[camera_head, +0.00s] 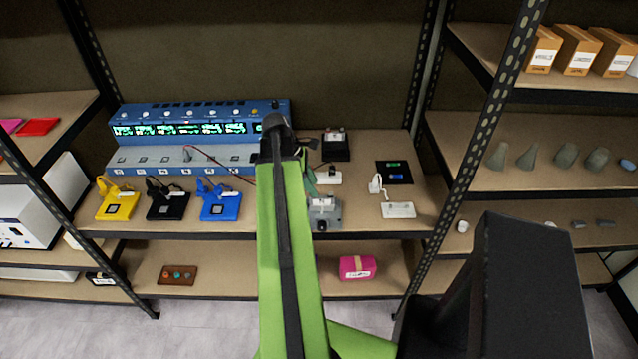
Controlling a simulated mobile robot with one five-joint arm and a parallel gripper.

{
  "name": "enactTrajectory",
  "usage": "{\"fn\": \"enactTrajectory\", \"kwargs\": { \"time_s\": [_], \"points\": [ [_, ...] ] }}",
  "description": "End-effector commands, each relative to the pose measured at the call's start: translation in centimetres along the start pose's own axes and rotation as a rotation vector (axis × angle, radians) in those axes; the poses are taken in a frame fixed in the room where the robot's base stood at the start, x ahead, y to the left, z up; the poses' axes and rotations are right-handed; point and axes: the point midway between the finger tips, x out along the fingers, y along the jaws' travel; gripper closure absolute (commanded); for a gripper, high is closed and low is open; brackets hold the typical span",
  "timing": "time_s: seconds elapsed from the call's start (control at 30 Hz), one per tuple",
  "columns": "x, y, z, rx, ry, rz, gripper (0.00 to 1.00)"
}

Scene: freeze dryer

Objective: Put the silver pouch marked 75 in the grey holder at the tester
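The blue tester (200,119) with several lit green displays stands at the back of the middle shelf. A small grey holder (325,213) sits near the shelf's front edge, just right of my arm, with a pale part on top. I cannot make out a silver pouch marked 75; no marking that small is readable here. My green and black arm reaches up over the shelf, ending in a dark joint in front of the tester's right end. My gripper is mostly hidden by the arm; its fingers and anything in them cannot be made out.
Yellow (117,202), black (167,202) and blue (219,203) holders stand along the front left. A black device (335,146), a black panel (394,172) and a white block (398,210) are to the right. A pink pack (357,267) lies below. Perforated posts flank the shelf.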

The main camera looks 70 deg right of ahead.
Motion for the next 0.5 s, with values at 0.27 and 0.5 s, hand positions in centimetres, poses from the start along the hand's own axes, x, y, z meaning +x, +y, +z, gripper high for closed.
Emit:
{"fn": "enactTrajectory", "kwargs": {
  "time_s": [0.27, 0.5],
  "points": [
    [-8.1, -0.2, 0.6, 0.0, -0.011, 0.009, 0.6],
    [-10.9, -0.4, 0.4, 0.003, -0.016, 0.013, 0.6]
  ]
}}
